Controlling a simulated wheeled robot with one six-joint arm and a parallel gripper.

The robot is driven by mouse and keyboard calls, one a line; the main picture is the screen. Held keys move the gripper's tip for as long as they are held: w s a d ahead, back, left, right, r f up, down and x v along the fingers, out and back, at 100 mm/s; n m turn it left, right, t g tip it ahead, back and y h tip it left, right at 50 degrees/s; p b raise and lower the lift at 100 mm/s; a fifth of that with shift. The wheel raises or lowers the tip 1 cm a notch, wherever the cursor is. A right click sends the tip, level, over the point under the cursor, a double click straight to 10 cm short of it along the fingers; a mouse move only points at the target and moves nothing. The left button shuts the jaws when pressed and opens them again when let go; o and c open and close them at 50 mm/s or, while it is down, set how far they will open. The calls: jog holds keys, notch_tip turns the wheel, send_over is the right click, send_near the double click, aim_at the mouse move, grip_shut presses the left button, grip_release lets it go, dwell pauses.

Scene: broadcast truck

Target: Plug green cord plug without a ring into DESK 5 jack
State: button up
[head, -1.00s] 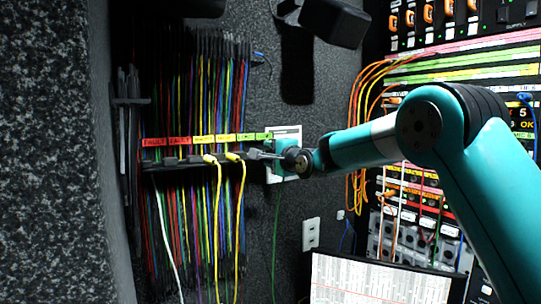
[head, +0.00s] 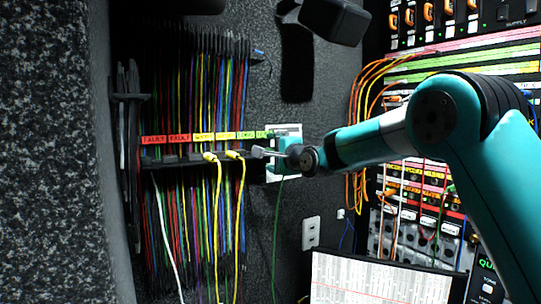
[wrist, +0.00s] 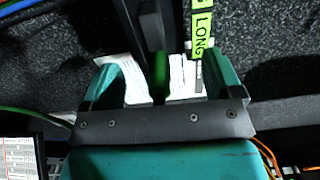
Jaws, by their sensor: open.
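My gripper (head: 262,153) is open at the right end of the cord rack, below the green label. In the wrist view, its teal fingers (wrist: 160,72) stand apart on either side of a narrow green piece (wrist: 160,70), probably the green cord's plug end. I cannot tell whether they touch it. A green cord (head: 276,235) hangs below the gripper in the head view; its plug and any ring are hidden there. The jack panel (head: 425,190) is at the right, partly behind my arm. I cannot make out the DESK 5 jack.
The rack (head: 195,160) holds many coloured cords under red, yellow and green labels. A green LONG label (wrist: 202,35) is close to the right finger. A screen (head: 375,280) stands low in front. Orange and yellow cords (head: 357,130) loop beside the jack panel.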

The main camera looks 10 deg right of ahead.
jog(key=b+v, duration=0.7)
jog(key=v, duration=0.9)
jog(key=s+a+f+n+g+y, duration=0.1)
jog(key=s+a+f+n+g, duration=0.45)
jog(key=s+f, duration=0.25)
jog(key=s+a+f+n+g, duration=0.45)
jog(key=s+f+n, duration=0.2)
jog(key=s, duration=0.25)
jog(key=s+f+n+g+h, duration=0.1)
jog(key=s+f+n+g, duration=0.2)
jog(key=s, duration=0.6)
jog(key=s+f+n+g+h, duration=0.1)
jog(key=s+f+n+g, duration=0.3)
jog(key=s, duration=0.5)
notch_tip(320, 180, down, 2)
jog(key=n, duration=0.2)
jog(key=shift+d+f+n, duration=0.25)
jog(key=shift+d+n, duration=0.05)
jog(key=shift+d, duration=0.05)
jog(key=shift+w, duration=0.1)
